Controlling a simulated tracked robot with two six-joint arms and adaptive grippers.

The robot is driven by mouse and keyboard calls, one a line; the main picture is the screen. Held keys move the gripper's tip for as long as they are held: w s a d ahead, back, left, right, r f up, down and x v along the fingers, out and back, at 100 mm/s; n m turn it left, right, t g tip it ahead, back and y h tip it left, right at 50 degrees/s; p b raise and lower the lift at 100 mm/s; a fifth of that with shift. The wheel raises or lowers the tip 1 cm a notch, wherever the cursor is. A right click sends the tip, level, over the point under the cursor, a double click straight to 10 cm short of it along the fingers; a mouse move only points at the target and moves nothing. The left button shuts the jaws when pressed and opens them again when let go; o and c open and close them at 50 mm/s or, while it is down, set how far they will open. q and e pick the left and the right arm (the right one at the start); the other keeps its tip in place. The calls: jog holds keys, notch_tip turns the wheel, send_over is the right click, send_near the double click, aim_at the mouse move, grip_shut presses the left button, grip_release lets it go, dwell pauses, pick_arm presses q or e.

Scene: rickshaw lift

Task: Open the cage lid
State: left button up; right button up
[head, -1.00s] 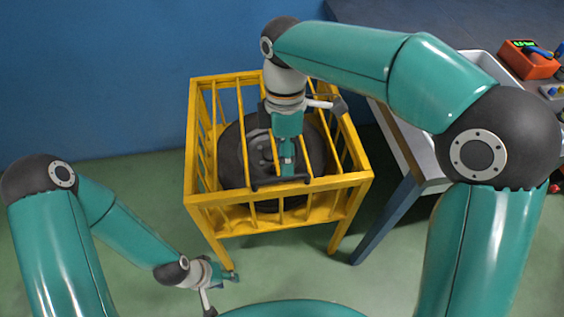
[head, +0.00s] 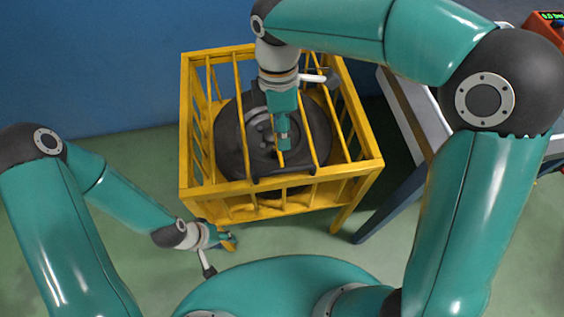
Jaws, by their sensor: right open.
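The yellow barred cage (head: 186,150) stands on the floor in the head view. Its lid of yellow bars (head: 311,122) looks shut and lies level across the top. A dark handle bar (head: 286,177) sits at the lid's front edge. A dark round wheel (head: 232,140) shows inside, behind the bars. My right gripper (head: 284,143) points down over the middle of the lid, behind the handle, open and empty. I cannot tell whether it touches a bar. My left gripper (head: 229,240) is low, in front of the cage's front left; its jaws are too small to read.
A table with blue legs (head: 392,207) stands close to the cage's right side. An orange device with a green display (head: 549,22) is at the upper right. A blue wall (head: 90,70) is behind. Green floor (head: 125,160) left of the cage is clear.

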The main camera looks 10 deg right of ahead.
aim_at(284, 169)
jog(key=f, duration=0.3)
jog(key=s+f, duration=0.1)
jog(key=f, duration=0.3)
jog(key=s+f+b, duration=0.1)
jog(key=f, duration=0.2)
jog(key=shift+s+f, duration=0.1)
jog(key=shift+f, duration=0.2)
grip_shut()
